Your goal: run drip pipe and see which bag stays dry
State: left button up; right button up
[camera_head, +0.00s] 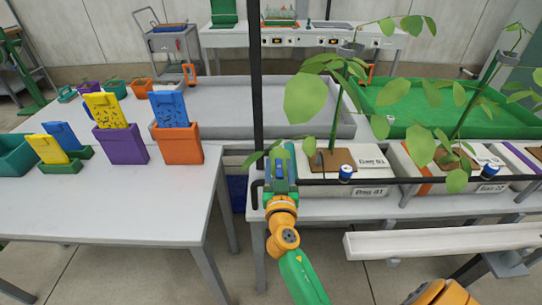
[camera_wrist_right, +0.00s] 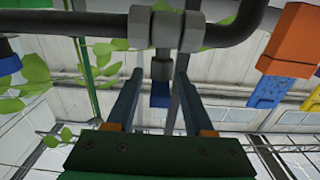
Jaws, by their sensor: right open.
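The black drip pipe (camera_head: 375,182) runs along the front of the white grow bags. The left bag (camera_head: 372,160) and the right bag (camera_head: 490,160) each hold a leafy plant. A blue-topped dripper (camera_head: 346,172) sits at the front of the left bag and another (camera_head: 488,171) at the right bag. My right gripper (camera_head: 282,160) is at the pipe's left end. In the wrist view it (camera_wrist_right: 160,75) is open, its blue fingers either side of a grey fitting (camera_wrist_right: 161,68) with a blue part (camera_wrist_right: 160,95) below the pipe (camera_wrist_right: 85,22). Contact cannot be told. Any wetness of the bags cannot be told.
A black upright post (camera_head: 256,80) stands just behind my right gripper. A grey table (camera_head: 110,200) at left carries coloured bins, including a purple bin (camera_head: 120,145) and an orange bin (camera_head: 180,145). A white gutter (camera_head: 440,240) crosses the lower right. Leaves overhang the pipe.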

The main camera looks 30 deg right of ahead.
jog(key=shift+x, duration=1.5)
grip_shut()
